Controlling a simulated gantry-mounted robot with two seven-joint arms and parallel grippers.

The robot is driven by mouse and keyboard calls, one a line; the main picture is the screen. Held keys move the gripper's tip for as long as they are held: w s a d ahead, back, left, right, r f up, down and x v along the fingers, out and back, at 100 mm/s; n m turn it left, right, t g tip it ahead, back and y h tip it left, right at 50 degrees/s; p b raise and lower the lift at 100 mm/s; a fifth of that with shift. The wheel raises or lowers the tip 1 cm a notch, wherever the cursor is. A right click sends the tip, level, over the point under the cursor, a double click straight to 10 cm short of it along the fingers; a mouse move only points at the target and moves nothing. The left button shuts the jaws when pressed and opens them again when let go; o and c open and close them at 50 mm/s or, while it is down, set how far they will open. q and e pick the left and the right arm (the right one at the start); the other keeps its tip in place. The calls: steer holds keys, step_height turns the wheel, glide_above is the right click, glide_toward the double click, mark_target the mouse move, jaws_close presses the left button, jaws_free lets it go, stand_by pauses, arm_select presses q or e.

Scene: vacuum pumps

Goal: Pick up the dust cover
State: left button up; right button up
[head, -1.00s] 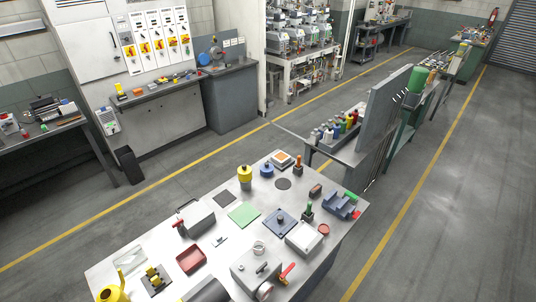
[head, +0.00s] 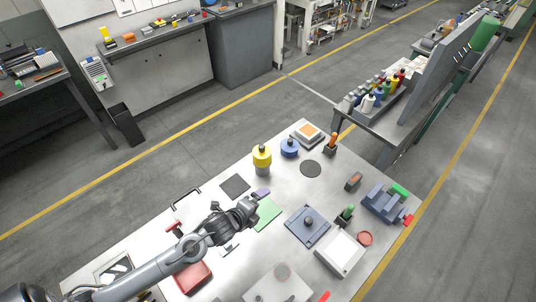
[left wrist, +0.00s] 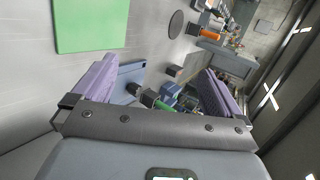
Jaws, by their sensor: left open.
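No object is clearly marked as the dust cover. A blue-grey square plate with a dark knob (head: 308,225) lies flat on the metal table and may be it, but I cannot tell for sure. My left gripper (head: 261,193) is above the table by the green square mat (head: 270,212), left of the plate and apart from it. In the left wrist view its purple fingers (left wrist: 160,68) are spread with nothing held between them. The plate (left wrist: 131,72) is partly hidden behind one finger there. My right gripper is not in view.
A yellow-topped cylinder (head: 262,157), a blue round part (head: 289,148) and an orange-topped box (head: 309,132) stand at the back. A red tray (head: 194,277) lies near the arm.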

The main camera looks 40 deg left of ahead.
arm_select(q)
steer(key=w+a+f+m+t+h+b, duration=0.1)
steer(key=w+a+f+m+t+b, duration=0.35)
steer(key=w+a+m+b, duration=0.4)
steer(key=m+t+h+b, duration=0.2)
steer(key=m, duration=0.8)
glide_toward(262, 152)
steer(key=w+f, duration=0.1)
steer(key=w, duration=0.2)
steer(key=shift+w+f, duration=0.2)
steer(key=shift+f, duration=0.2)
steer(key=shift+w+a+r+m, duration=0.1)
steer(key=shift+w+a+m, duration=0.15)
steer(key=shift+m, duration=0.2)
steer(key=shift+w+d+r+b, duration=0.1)
steer(key=shift+w+b, duration=0.6)
steer(key=shift+w, duration=0.2)
steer(key=w+b, duration=0.1)
steer(key=w, duration=0.1)
steer(key=w+b, duration=0.1)
steer(key=w, duration=0.1)
steer(key=shift+d, duration=0.4)
steer(key=shift+w+d+b, duration=0.2)
steer(key=shift+w+b, duration=0.3)
steer(key=shift+w, duration=0.1)
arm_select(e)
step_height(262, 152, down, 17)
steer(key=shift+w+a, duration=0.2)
arm_select(q)
steer(key=c, duration=0.9)
